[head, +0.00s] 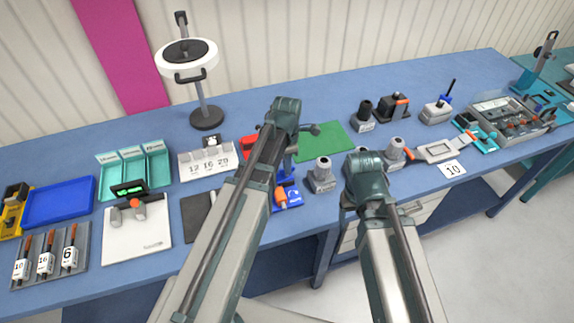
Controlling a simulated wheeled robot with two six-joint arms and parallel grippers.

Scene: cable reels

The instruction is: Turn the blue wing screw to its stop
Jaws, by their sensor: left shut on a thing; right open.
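I cannot make out a blue wing screw for sure. A small blue fixture (291,196) with an orange handle (281,197) stands near the front edge of the bench, partly behind my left arm. A grey block with a blue part (445,100) and an upright black lever stands at the back right. My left arm reaches up over the middle of the bench, and its jaws are hidden behind its own links. My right arm ends in view over the front edge, right of the blue fixture; its jaws are hidden too.
Grey cylindrical holders (322,178) stand between my arms. A green mat (324,140) lies behind them. A round lamp (187,57), teal bins (132,166), a blue tray (60,202) and a white board (137,243) are at left. A grey crate (541,122) is at far right.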

